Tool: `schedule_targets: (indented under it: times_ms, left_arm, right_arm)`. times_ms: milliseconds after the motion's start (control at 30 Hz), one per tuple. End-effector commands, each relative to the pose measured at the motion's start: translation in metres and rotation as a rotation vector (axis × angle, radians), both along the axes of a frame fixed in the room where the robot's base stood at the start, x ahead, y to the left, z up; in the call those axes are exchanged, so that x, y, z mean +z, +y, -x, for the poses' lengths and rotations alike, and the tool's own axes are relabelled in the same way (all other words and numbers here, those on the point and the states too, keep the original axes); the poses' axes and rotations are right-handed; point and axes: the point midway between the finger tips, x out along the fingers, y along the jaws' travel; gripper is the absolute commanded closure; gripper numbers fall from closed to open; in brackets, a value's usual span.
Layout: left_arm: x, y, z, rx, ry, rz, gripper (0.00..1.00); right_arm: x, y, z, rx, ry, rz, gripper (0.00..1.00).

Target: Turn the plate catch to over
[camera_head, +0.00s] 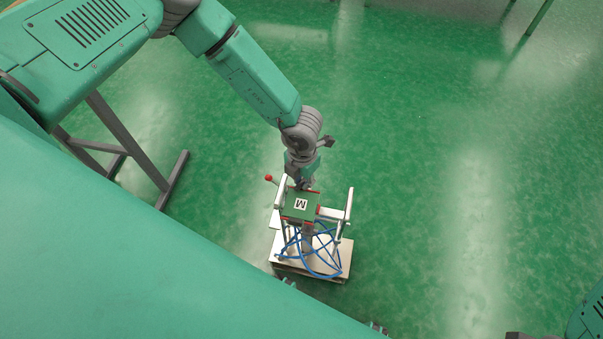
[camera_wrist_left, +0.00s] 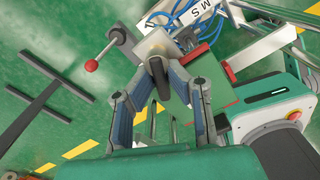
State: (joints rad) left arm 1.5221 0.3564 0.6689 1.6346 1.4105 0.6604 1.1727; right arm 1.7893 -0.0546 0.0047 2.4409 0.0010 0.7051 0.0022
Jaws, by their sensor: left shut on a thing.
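My left gripper (camera_head: 302,184) is at the far side of a small machine head with a green plate marked M (camera_head: 300,205). In the left wrist view, its two fingers (camera_wrist_left: 158,100) are closed in on a dark, rounded tab (camera_wrist_left: 157,78) below a pale metal block (camera_wrist_left: 155,46). This tab appears to be the plate catch; the fingers hide part of it. A lever with a red ball knob (camera_wrist_left: 92,65) sticks out to the left of the block, clear of the fingers; the knob also shows in the head view (camera_head: 268,178).
The machine stands on a pale base (camera_head: 285,262) with loose blue hoses (camera_head: 322,268) at its front. Pale upright arms (camera_head: 348,205) flank the head. A red button (camera_wrist_left: 294,114) sits on a housing at the right of the wrist view. Open green floor lies around.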

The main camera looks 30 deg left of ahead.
Motion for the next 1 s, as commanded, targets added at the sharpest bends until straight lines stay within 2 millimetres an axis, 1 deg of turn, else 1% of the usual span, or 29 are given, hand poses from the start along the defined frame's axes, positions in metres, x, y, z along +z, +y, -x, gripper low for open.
schedule_targets:
  times_ms: [33,100,300,500,733,1000]
  left_arm:
    - [0.004,-0.001,-0.002,0.042,-0.004,0.003,1.0]
    - [0.003,-0.002,-0.002,0.105,-0.003,0.003,1.0]
    - [0.003,-0.004,-0.002,0.264,-0.004,0.003,1.0]
    - [0.002,-0.005,-0.003,0.379,-0.005,0.003,1.0]
    - [0.002,-0.006,-0.003,0.454,-0.005,0.001,1.0]
    - [0.001,-0.006,-0.003,0.477,-0.005,0.001,1.0]
  right_arm:
    - [0.007,0.0,0.0,0.0,0.0,0.0,0.66]
    - [0.011,0.0,0.0,0.0,0.0,0.0,0.66]
    - [0.021,0.0,0.0,0.0,0.0,0.0,0.66]
    - [0.029,0.0,0.0,0.0,0.0,0.0,0.66]
    - [0.033,0.0,0.0,0.0,0.0,0.0,0.66]
    - [0.033,0.0,0.0,0.0,0.0,0.0,0.66]
